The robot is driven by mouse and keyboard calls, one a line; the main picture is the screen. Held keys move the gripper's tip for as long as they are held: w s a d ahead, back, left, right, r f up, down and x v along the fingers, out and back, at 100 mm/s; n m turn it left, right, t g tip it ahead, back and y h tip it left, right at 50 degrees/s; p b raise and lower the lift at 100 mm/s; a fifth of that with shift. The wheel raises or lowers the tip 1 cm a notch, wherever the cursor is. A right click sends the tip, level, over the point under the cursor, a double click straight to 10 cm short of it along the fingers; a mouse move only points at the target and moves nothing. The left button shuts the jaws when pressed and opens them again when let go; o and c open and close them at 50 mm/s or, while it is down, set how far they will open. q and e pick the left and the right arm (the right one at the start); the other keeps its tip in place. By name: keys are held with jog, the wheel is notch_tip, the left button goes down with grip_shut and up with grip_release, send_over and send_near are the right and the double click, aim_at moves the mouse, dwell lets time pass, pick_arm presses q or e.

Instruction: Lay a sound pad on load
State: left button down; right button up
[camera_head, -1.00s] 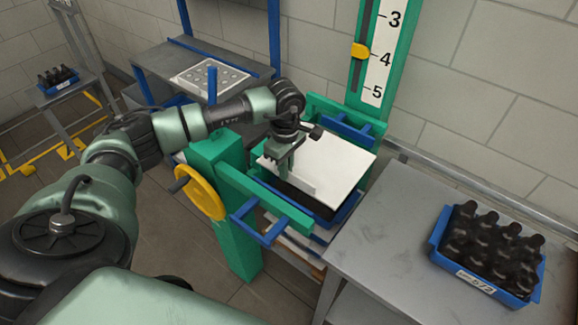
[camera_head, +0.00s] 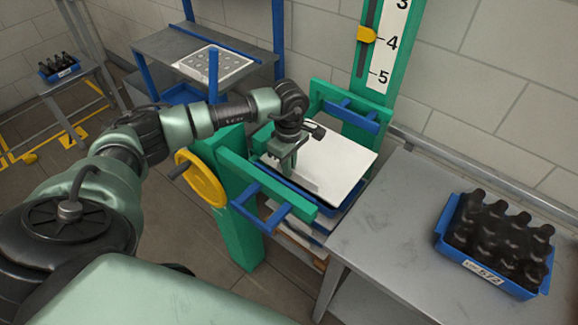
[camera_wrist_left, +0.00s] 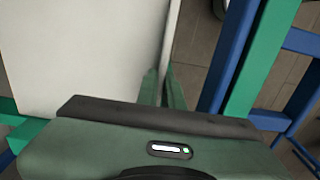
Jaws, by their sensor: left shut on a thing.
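A white flat pad (camera_head: 335,165) lies roughly level over the blue tray (camera_head: 338,213) in the green frame, covering most of it. The load under the pad is now almost hidden; I cannot tell whether the pad touches it. My left gripper (camera_head: 287,166) is shut on the pad's near left edge. In the left wrist view, the gripper's green fingers (camera_wrist_left: 162,88) pinch the edge of the pad (camera_wrist_left: 80,55), which fills the left side. My right gripper is not in view.
The green frame (camera_head: 235,180) has blue bars and a yellow handwheel (camera_head: 203,180). A grey table (camera_head: 385,230) at right carries a blue crate of dark bottles (camera_head: 495,245). A sheet with holes (camera_head: 213,62) lies on the back shelf. Another bottle crate (camera_head: 58,67) stands far left.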

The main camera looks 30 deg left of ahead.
pick_arm(q)
jog(key=shift+f+b, duration=0.8)
jog(key=shift+f, duration=0.05)
jog(key=c, duration=1.5)
grip_release()
